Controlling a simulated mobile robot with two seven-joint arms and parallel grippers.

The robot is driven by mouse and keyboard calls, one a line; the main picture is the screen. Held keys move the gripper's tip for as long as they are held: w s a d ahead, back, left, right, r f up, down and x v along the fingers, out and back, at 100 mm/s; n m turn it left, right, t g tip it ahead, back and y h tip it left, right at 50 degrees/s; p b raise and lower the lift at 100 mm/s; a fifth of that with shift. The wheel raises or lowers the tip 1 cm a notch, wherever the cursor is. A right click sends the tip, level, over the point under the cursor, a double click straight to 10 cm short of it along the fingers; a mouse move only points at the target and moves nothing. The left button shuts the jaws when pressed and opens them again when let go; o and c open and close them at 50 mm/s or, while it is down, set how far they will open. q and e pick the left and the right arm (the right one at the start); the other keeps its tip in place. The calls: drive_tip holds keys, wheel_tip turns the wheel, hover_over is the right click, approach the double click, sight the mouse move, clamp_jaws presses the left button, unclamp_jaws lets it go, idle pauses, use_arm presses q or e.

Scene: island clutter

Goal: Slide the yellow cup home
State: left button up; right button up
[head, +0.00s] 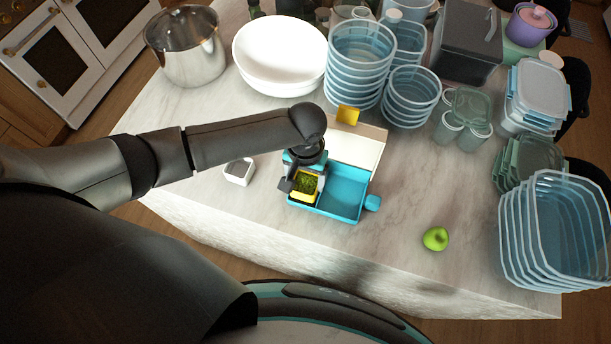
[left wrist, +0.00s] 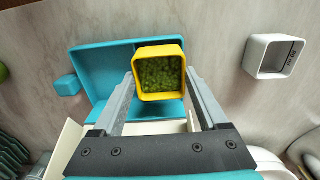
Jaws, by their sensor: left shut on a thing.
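The yellow cup (head: 305,188), filled with small green bits, is at the left end of the teal box (head: 342,192) in the head view. It also shows in the left wrist view (left wrist: 160,82), upright between my two fingers, over the right end of the box (left wrist: 103,62). My left gripper (head: 304,182) is shut on the cup from both sides. Whether the cup rests on the box floor or hangs just above it I cannot tell. The wide part of the box looks empty. My right gripper is in neither view.
A small white cup (head: 239,172) stands left of the box. The box's cream lid (head: 355,148) is open behind it, with a yellow piece (head: 348,115) beyond. Stacked blue tubs (head: 360,65) crowd the back. A green apple (head: 435,239) lies right, on clear counter.

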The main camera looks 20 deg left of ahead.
sight(306, 189)
use_arm(q)
drive_tip(key=shift+f+b, duration=0.5)
drive_tip(key=shift+f, duration=0.9)
drive_tip(key=o, duration=1.3)
drive_tip(key=shift+c, duration=0.2)
wheel_tip(306, 189, up, 15)
drive_tip(key=shift+r+p, duration=0.15)
drive_tip(key=shift+p, duration=0.3)
